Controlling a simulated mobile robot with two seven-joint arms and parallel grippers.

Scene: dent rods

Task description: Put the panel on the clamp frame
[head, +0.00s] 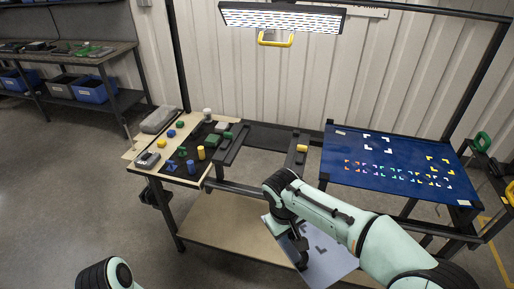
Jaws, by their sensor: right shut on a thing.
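The panel (338,268) is a light grey-blue sheet with dark angular marks, low at the bottom centre. My right gripper (301,262) is shut on the panel near its left side; the arm hides part of it. The clamp frame (268,134) is a dark open frame behind my right arm, with a green clamp (228,135) at its left and a yellow clamp (302,148) at its right. The panel is apart from it, nearer to me. Of my left arm only a part shows at bottom left; its gripper is out of view.
A wooden table with a black mat (185,157) and several coloured pieces stands left of the frame. A blue board (340,172) with coloured marks lies right of it. A striped lamp (282,18) with a yellow handle (276,43) hangs above. A wooden shelf (215,228) sits below.

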